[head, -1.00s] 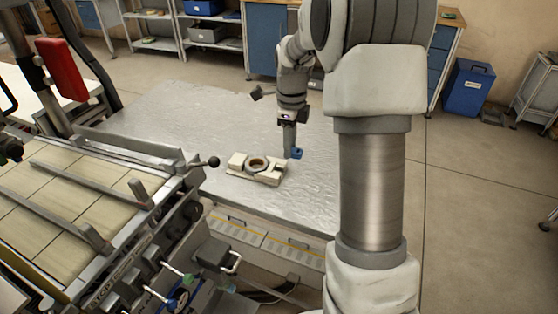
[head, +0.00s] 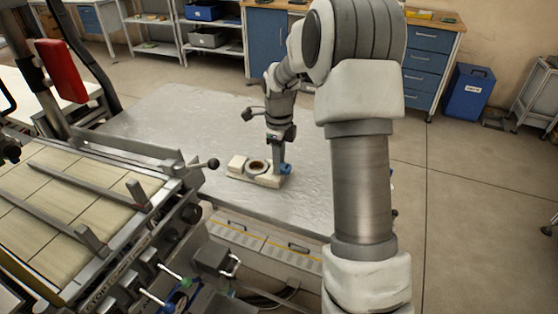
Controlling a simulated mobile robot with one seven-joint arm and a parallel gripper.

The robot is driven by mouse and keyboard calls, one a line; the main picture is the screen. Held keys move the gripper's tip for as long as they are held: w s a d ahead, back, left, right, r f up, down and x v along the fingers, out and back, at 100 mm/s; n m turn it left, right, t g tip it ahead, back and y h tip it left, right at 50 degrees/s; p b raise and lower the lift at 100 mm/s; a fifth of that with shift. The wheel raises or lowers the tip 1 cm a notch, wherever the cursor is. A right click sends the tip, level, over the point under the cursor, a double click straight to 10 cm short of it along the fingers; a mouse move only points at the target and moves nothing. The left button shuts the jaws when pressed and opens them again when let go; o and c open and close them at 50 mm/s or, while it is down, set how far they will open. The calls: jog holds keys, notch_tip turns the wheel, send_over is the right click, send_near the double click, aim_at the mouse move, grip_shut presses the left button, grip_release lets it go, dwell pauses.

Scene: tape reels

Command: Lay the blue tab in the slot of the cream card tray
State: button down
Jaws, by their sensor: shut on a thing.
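The cream card tray (head: 268,181) lies on the metal table, with a round brown-rimmed ring (head: 258,166) in its middle and a raised cream block at its left end. My gripper (head: 284,168) points down at the tray's right end. It is shut on the small blue tab (head: 286,169), which shows at the fingertips over that end. The slot is hidden behind the gripper and tab. I cannot tell whether the tab touches the tray.
Shelves and a blue bin (head: 468,91) stand at the back.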

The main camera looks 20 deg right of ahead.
jog(key=shift+f, duration=0.5)
jog(key=c, duration=0.6)
grip_release()
jog(key=shift+o, duration=0.2)
notch_tip(320, 180, up, 13)
jog(key=p, duration=0.2)
jog(key=s+a+r+n+t, duration=0.1)
jog(key=s+a+r+n, duration=0.3)
jog(key=s+r+n, duration=0.25)
jog(key=s+a+n+t, duration=0.2)
jog(key=s+a+n, duration=0.1)
jog(key=s+n, duration=0.7)
jog(key=s+a+r+n+t, duration=0.1)
jog(key=s+a+n+t, duration=0.1)
jog(key=s+n, duration=0.7)
jog(key=shift+s+a+r+n+t, duration=0.35)
jog(key=shift+s+a, duration=0.4)
jog(key=shift+s, duration=0.15)
